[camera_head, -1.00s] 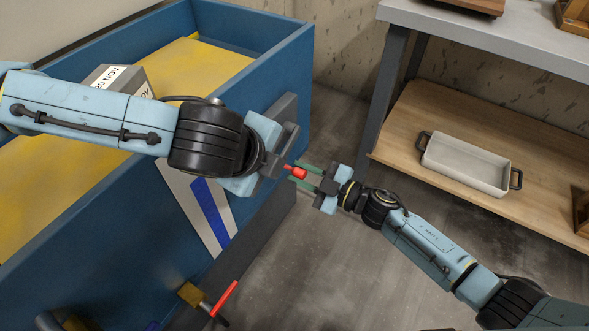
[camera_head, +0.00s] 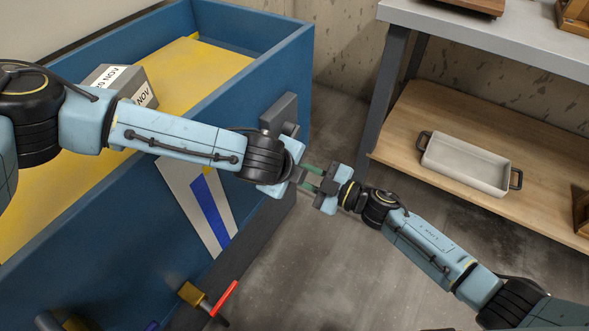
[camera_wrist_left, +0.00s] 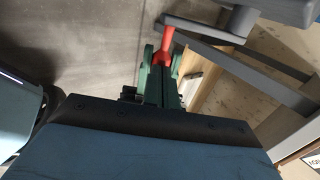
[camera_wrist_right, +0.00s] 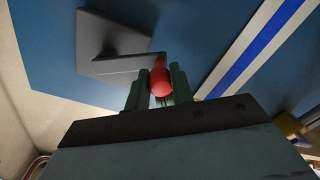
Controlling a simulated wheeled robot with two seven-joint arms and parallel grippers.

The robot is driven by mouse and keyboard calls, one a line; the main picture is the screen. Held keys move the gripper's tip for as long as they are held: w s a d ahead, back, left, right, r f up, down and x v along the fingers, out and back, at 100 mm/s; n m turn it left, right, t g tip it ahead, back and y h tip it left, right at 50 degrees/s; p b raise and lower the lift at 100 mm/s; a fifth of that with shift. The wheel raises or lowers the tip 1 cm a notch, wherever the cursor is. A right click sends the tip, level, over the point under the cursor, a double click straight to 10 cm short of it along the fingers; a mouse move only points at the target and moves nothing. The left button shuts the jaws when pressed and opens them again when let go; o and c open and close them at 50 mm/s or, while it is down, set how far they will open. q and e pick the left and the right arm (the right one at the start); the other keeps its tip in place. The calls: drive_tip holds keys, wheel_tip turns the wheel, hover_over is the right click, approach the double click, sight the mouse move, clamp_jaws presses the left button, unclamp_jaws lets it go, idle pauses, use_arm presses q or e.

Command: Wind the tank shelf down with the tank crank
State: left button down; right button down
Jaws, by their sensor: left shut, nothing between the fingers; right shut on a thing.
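The tank crank has a grey mount (camera_head: 280,112) on the blue tank's side. Its grey arm (camera_wrist_right: 122,65) and red handle (camera_wrist_right: 160,82) show in the right wrist view. My right gripper (camera_wrist_right: 158,88) is shut on the red handle, one green finger on each side. In the head view my right gripper (camera_head: 311,172) is close to my left gripper (camera_head: 298,178), which hides the handle there. My left gripper is shut and empty; in the left wrist view its fingers (camera_wrist_left: 160,86) lie just before the red handle (camera_wrist_left: 166,44).
The blue tank (camera_head: 250,75) holds a yellow surface (camera_head: 205,68) with a grey labelled block (camera_head: 128,82). A red lever (camera_head: 224,298) juts out low on its side. At right, a rack's wooden shelf (camera_head: 410,125) carries a white tray (camera_head: 465,165). Bare floor lies between.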

idle(0.4)
drive_tip(key=shift+s+a+r, duration=0.1)
drive_tip(key=shift+a+r, duration=0.05)
drive_tip(key=c, duration=1.5)
unclamp_jaws()
drive_tip(key=shift+c, duration=0.2)
drive_tip(key=o, duration=0.3)
drive_tip(key=shift+o, duration=0.2)
drive_tip(key=shift+d, duration=0.25)
